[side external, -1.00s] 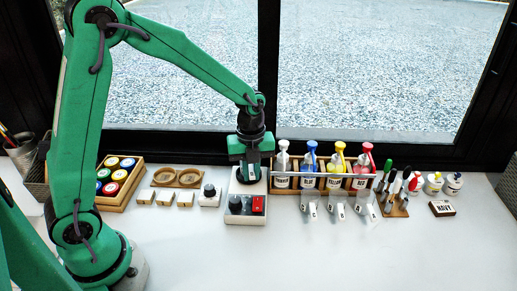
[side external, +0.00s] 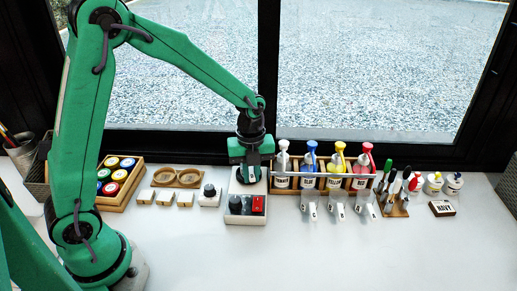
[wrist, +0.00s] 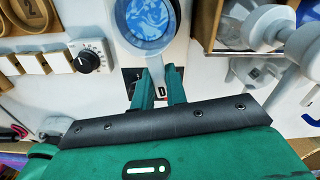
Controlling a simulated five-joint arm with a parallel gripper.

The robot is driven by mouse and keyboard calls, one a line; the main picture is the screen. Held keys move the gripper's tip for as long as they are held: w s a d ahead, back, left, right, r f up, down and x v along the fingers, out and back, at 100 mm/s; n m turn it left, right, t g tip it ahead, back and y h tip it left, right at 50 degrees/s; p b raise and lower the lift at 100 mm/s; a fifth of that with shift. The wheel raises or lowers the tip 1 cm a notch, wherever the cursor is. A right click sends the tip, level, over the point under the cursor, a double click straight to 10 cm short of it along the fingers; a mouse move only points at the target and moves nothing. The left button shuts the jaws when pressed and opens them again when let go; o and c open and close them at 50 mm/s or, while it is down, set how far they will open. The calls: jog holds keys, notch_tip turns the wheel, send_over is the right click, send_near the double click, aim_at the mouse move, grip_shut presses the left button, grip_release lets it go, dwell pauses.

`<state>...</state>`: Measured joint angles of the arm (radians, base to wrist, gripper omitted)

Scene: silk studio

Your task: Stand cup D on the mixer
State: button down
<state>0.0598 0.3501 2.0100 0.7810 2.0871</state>
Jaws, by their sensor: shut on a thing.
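Cup D (wrist: 148,18) holds swirled blue and white liquid and shows at the top of the wrist view. Its tab, marked D (wrist: 160,92), sits between the fingers of my gripper (wrist: 159,86), which is shut on it. In the side view, my gripper (side external: 249,173) is low over the back part of the white mixer (side external: 246,219), and I cannot make out the cup there. The mixer has a dark knob (side external: 235,203) and a red switch (side external: 258,203) at its front. I cannot tell whether the cup's base touches the mixer.
A rack of pump bottles (side external: 322,182) stands right of the mixer, with clear cups (side external: 339,207) before it. A small knob box (side external: 209,197) and a wooden tray of paint pots (side external: 118,182) are to the left. The front of the table is clear.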

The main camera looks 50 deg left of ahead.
jog(key=c, duration=1.3)
grip_release()
jog(key=shift+c, duration=0.2)
jog(key=shift+r, duration=3.9)
